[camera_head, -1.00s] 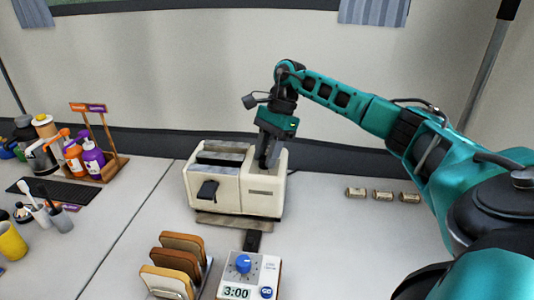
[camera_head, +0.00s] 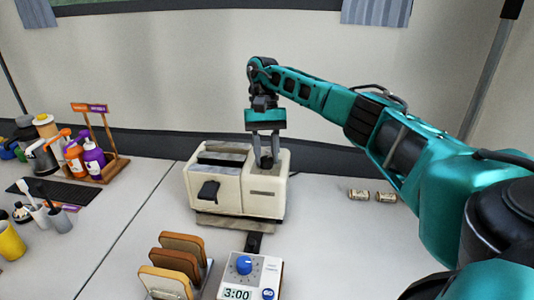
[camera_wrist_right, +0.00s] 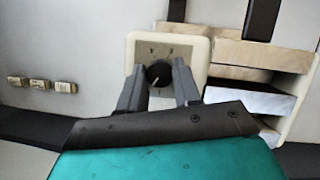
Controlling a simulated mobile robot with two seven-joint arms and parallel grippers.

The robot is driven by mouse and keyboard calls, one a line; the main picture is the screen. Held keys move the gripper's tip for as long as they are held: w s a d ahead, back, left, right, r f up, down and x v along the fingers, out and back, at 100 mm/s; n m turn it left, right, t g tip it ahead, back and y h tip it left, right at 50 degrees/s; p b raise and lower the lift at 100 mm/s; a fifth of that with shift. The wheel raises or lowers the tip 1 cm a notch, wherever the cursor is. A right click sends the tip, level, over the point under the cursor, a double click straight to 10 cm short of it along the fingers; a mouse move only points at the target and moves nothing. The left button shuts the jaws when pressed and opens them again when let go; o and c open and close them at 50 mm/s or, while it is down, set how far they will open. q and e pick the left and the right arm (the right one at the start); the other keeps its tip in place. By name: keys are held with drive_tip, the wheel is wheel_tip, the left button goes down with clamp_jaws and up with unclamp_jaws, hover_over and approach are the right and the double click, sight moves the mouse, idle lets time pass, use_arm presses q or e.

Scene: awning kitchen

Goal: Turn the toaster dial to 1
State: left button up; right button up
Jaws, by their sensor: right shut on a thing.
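The cream toaster (camera_head: 236,205) stands on the counter in the middle of the head view. Its black dial (camera_head: 266,161) is on the top face at the right end. My right gripper (camera_head: 266,166) comes down from above, nearly upright, with one finger on each side of the dial. In the right wrist view the gripper (camera_wrist_right: 158,84) is shut on the dial. My left gripper is out of view.
A white timer (camera_head: 248,279) with a blue knob reads 3:00 in front of the toaster. A rack of toast slices (camera_head: 180,260) stands beside it. Bottles (camera_head: 84,155) and cups stand at the left.

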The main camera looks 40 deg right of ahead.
drive_tip(key=n, duration=0.2)
drive_tip(key=n+h, duration=0.1)
drive_tip(key=n, duration=0.1)
drive_tip(key=shift+w+r+h, duration=0.1)
drive_tip(key=shift+r+h, duration=0.05)
drive_tip(key=shift+h, duration=0.15)
drive_tip(key=shift+a+n+g+h+p, duration=0.1)
drive_tip(key=shift+n+g+h+p, duration=0.25)
drive_tip(key=shift+n, duration=0.55)
drive_tip(key=o, duration=1)
drive_tip(key=shift+o, duration=0.2)
